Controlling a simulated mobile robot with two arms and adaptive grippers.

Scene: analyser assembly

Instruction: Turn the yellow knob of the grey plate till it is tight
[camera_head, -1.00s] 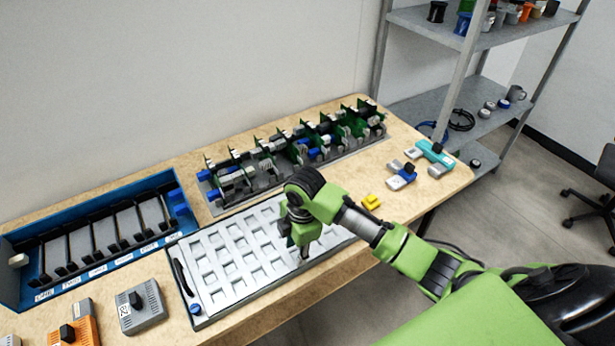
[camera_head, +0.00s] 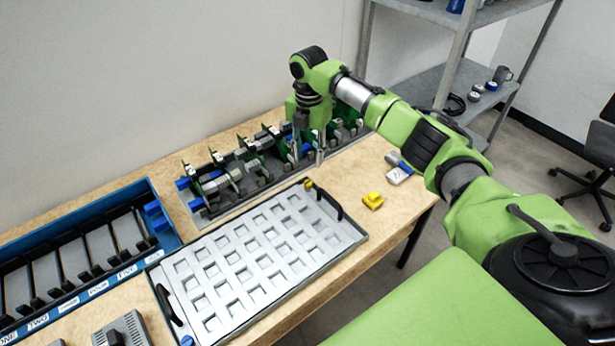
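The grey plate (camera_head: 330,247) is a flat tray with rows of square pockets, lying on the wooden table with dark handles at its two ends. A small yellow knob (camera_head: 308,184) shows at its far edge, near the right handle. A blue knob (camera_head: 187,341) is at its near left corner. My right gripper (camera_head: 311,158) points down, behind and above the yellow knob, in front of the row of green boards and apart from the knob. Its fingertips are small and partly lost against the boards, so its opening is unclear. My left gripper is out of view.
A base with green boards and grey and blue parts (camera_head: 225,181) stands behind the plate. A blue rack (camera_head: 85,262) is at the left. A metal shelf (camera_head: 425,73) stands at the back right.

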